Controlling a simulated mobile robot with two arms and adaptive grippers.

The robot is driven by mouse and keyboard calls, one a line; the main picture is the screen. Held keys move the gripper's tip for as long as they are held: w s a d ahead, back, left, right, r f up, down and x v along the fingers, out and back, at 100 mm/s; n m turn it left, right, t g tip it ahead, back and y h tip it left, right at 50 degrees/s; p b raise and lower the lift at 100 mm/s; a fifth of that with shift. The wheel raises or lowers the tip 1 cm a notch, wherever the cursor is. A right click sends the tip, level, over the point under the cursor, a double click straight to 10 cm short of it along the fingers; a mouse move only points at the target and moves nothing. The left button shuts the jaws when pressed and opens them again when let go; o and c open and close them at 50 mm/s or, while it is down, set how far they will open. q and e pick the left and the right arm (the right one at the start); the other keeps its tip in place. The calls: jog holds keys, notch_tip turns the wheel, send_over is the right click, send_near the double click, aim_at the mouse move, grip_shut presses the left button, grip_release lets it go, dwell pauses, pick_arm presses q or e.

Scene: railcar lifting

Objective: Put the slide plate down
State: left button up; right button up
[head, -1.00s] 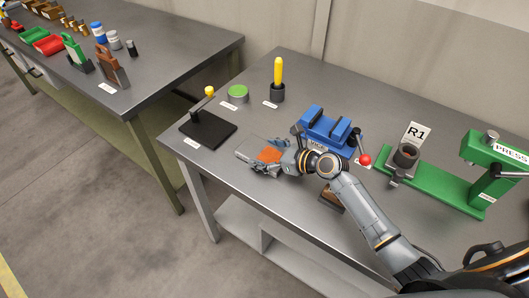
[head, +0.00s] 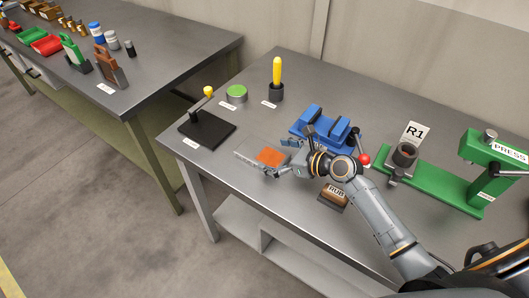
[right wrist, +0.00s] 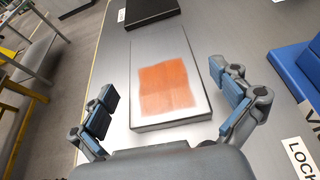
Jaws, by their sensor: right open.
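The slide plate (head: 262,155) is a flat grey metal plate with an orange patch on top. It lies flat on the grey workbench, left of the blue vice and near the front edge. It also shows in the right wrist view (right wrist: 170,82). My right gripper (head: 281,157) is open and empty at the plate's right end. In the right wrist view its two fingers (right wrist: 164,104) stand apart on either side of the plate's near end, with gaps between. My left gripper is not in view.
A blue vice (head: 322,130) stands behind my right gripper, and a brown block labelled RUB (head: 333,198) is in front. A black base with a yellow-knobbed lever (head: 207,130) is at left. The green press (head: 450,185) is at right.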

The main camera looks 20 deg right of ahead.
jog(key=v, duration=0.8)
jog(key=shift+s+r, duration=0.1)
jog(key=shift+s, duration=0.05)
